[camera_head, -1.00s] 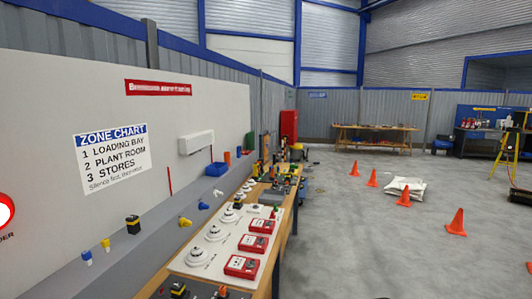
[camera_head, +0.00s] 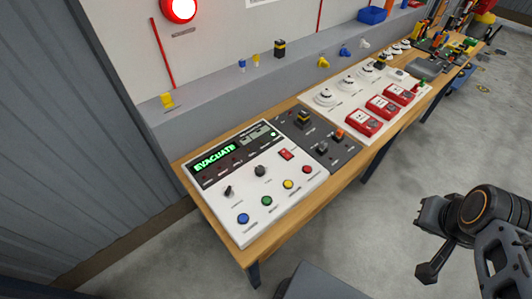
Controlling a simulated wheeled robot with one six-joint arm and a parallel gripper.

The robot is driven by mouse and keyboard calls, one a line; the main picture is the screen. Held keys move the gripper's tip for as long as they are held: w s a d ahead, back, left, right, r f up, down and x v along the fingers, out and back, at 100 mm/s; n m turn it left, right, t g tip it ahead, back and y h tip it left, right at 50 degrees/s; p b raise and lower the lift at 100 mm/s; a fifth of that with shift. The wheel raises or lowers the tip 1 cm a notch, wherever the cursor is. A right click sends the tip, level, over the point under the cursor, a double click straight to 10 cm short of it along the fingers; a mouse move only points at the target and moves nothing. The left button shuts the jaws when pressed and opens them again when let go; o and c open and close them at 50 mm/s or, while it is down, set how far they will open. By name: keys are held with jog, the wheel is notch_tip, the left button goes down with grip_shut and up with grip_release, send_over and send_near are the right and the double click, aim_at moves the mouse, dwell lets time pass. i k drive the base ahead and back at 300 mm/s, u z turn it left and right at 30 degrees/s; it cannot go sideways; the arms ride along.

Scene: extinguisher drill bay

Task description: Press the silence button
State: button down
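A white control panel (camera_head: 255,182) lies on the near end of the wooden bench. Its green display (camera_head: 215,158) reads "EVACUATE". Along its front edge are a blue button (camera_head: 243,218), a green button (camera_head: 266,201), a yellow button (camera_head: 288,184) and a red button (camera_head: 307,170). Two black knobs and a red rocker-like switch (camera_head: 286,154) sit behind them. The small labels are too blurred to read, so I cannot tell which one is silence. My gripper (camera_head: 428,242) is at the right, over the floor, well apart from the panel.
A grey panel (camera_head: 335,153) with switches and a white board (camera_head: 350,104) with detectors and red call points continue along the bench (camera_head: 250,258). A lit red beacon (camera_head: 181,9) is on the wall. Open floor lies right of the bench.

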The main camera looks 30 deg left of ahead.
aim_at(244, 218)
jog(key=u, duration=1.7)
